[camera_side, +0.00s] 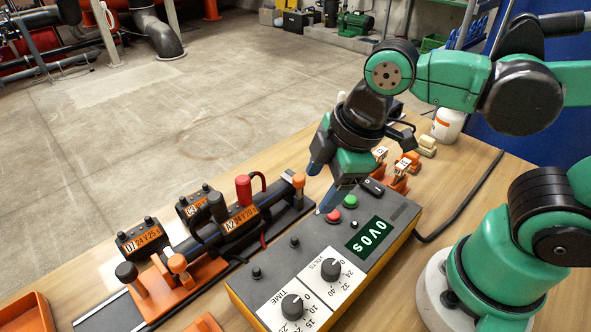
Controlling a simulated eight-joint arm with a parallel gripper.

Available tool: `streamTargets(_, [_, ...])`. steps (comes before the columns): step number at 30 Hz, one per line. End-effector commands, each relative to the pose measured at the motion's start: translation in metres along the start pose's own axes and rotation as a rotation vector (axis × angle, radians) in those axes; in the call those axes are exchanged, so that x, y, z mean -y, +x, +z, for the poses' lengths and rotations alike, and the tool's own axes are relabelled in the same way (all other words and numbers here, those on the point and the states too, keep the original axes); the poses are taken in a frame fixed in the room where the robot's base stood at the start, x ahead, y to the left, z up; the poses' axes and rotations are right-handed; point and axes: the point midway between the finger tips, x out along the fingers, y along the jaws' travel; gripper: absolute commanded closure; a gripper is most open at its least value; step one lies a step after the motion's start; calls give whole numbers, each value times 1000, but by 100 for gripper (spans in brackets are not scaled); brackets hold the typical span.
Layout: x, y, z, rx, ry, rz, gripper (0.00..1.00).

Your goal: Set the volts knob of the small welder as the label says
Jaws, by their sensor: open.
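The small welder (395,222) is a box with a grey top and yellow-orange sides at the table's front middle. Its black volts knob (332,269) sits on a white dial with 0, 24, 32 and 40 marks; its pointer is too small to read. The green display (369,236) reads 0V0S. An orange label (243,218) on the A2 coupler appears to read 24 V 25 S. My gripper (320,189) is open and empty, fingers pointing down near the welder's back edge by the red button, behind the volts knob.
The time knob (292,307) is just in front of the volts knob. Red (333,216) and green (350,202) buttons stand near my fingers. Labelled couplers D1 (140,239) and C3 (191,207) lie left, beside the clamped pipe. An orange tray (28,314) is at far left.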

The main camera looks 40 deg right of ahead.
Motion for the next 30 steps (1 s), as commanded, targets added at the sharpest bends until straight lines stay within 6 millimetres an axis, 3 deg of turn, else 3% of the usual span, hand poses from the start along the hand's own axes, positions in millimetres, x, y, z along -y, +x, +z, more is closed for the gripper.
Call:
streamTargets(3, [37,-2,-12,53,-504,-137,36])
streamTargets(6, [59,-5,-15,74,-834,-232,36])
streamTargets(10, [76,-9,-16,82,-1089,-310,36])
streamTargets(16, [82,-3,-14,83,-1169,-335,36])
streamTargets(30, [90,38,-4,82,-1163,-331,36])
